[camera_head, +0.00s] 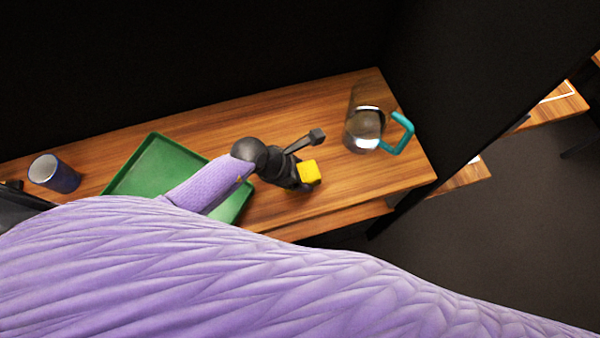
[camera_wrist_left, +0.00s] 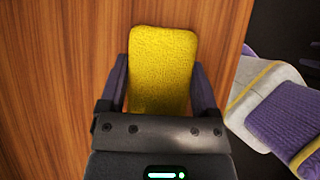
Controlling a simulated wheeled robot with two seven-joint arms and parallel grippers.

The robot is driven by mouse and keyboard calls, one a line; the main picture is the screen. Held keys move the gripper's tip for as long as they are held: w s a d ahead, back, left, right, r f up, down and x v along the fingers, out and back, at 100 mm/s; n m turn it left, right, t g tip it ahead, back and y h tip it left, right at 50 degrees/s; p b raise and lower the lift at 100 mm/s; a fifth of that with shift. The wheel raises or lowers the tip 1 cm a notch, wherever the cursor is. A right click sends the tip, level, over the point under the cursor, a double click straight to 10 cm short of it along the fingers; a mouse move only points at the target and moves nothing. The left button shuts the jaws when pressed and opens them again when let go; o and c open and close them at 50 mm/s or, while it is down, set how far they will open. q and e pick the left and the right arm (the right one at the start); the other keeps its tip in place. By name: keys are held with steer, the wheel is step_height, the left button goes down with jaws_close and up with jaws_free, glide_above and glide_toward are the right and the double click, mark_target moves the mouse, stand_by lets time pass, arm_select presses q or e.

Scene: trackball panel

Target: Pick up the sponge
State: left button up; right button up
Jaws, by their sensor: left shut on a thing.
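The yellow sponge (camera_head: 309,172) is at the end of my left gripper (camera_head: 297,178) in the head view, over the wooden table near its front edge. In the left wrist view the sponge (camera_wrist_left: 162,65) fills the space between the two fingers of my left gripper (camera_wrist_left: 160,92), which is shut on it. Whether the sponge still touches the table is unclear. My right gripper is not in view.
A green tray (camera_head: 147,172) lies left of my gripper, partly under my left arm. A dark blue cup (camera_head: 62,180) stands at the far left. A glass jug with a teal handle (camera_head: 402,138) stands to the right on the wooden table (camera_head: 400,178). A dark wall rises behind.

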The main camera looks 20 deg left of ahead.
arm_select(q)
step_height(320, 180, up, 10)
steer(key=p, duration=0.4)
